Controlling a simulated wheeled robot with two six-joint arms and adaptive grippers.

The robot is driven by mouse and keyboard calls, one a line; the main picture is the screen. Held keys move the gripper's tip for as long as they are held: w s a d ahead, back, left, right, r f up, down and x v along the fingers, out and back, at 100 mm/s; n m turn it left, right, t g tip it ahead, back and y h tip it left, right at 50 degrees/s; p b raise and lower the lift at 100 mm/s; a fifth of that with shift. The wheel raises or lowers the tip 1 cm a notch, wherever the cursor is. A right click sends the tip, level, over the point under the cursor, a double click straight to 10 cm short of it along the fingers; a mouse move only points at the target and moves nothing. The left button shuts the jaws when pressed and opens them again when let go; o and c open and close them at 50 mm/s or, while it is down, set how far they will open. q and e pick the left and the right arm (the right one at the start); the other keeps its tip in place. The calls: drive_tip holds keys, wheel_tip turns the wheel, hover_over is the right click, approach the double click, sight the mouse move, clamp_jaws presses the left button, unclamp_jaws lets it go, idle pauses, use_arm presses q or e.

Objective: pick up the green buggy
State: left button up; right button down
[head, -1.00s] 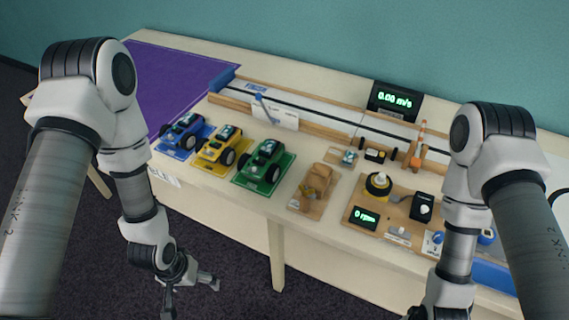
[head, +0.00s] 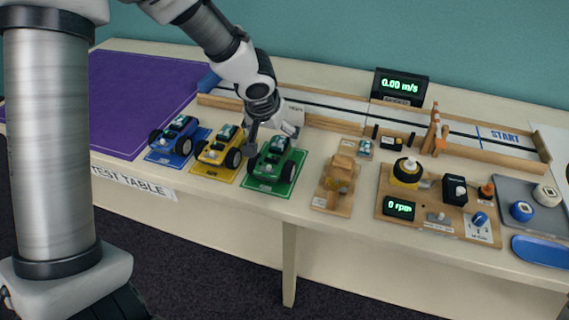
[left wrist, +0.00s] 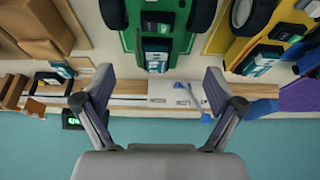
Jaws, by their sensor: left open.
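The green buggy (head: 269,163) stands on a green mat (head: 268,188), at the right end of a row of three buggies, in the head view. My left gripper (head: 273,138) is open and empty at the far end of the green buggy, with its fingers spread. In the left wrist view the green buggy (left wrist: 156,24) shows at the top, cut off by the frame edge. My open left gripper (left wrist: 157,82) has a fingertip on either side of the buggy's line, apart from it. My right gripper is out of view.
The yellow buggy (head: 219,149) stands close to the left, with the blue buggy (head: 179,138) beyond it. A wooden model (head: 338,180) stands to the right. The track (head: 335,121) runs behind. Bare tabletop lies between the green mat and the wooden model.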

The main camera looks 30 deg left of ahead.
sight(277, 146)
use_arm(q)
drive_tip(key=x, duration=0.2)
drive_tip(key=b+x, duration=0.1)
drive_tip(key=x, duration=0.3)
drive_tip(key=shift+s+d+f, duration=0.15)
drive_tip(key=shift+s+d, duration=0.05)
drive_tip(key=shift+d, duration=0.1)
drive_tip(key=shift+s, duration=0.1)
drive_tip(key=c, duration=1.1)
drive_tip(key=shift+o, duration=0.2)
drive_tip(key=shift+r, duration=0.2)
